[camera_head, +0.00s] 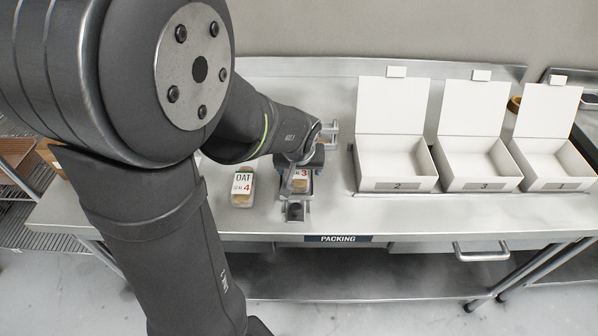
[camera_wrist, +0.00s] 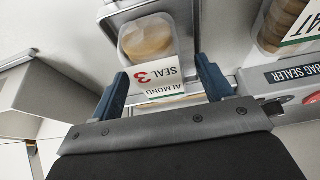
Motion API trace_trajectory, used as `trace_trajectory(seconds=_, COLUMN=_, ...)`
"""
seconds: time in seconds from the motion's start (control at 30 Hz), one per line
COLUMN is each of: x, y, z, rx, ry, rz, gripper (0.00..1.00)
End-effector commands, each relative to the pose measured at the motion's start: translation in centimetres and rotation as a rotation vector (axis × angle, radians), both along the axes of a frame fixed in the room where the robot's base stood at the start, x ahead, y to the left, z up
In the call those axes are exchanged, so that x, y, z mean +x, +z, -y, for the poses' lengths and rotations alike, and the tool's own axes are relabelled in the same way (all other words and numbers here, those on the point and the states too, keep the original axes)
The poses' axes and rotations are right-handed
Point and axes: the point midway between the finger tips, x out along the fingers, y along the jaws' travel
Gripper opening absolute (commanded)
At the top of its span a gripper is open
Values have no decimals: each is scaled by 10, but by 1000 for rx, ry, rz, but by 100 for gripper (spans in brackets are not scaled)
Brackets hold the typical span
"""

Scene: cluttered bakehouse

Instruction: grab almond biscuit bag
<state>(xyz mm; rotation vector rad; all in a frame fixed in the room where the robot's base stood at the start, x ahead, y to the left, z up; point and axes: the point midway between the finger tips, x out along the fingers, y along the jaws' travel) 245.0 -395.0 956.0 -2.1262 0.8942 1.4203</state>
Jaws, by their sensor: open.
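The almond biscuit bag (camera_wrist: 150,42) is a clear bag with tan biscuits and a white label reading ALMOND, SEAL 3, upside down in the wrist view. In the head view the bag (camera_head: 301,184) shows partly behind my wrist, at the bag sealer. My gripper (camera_wrist: 164,72) is open, its two blue fingers on either side of the label end of the bag. I see a gap beside each finger and cannot tell how deep the bag sits between them. The fingers are mostly hidden in the head view.
An oat bag (camera_head: 243,187) labelled SEAL 4 stands left of the sealer (camera_head: 294,211). Three open white boxes, marked 2 (camera_head: 403,186), 3 (camera_head: 484,184) and 1 (camera_head: 562,186), stand at the right.

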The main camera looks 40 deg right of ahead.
Motion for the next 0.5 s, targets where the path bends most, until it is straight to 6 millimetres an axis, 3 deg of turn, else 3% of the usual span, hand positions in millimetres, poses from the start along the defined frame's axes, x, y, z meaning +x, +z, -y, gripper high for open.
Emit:
trace_trajectory(seconds=0.37, x=0, y=-2, z=0, rx=0, ry=0, rz=0, gripper=73)
trace_trajectory(seconds=0.5, x=0, y=-2, z=0, rx=0, ry=0, rz=0, gripper=47)
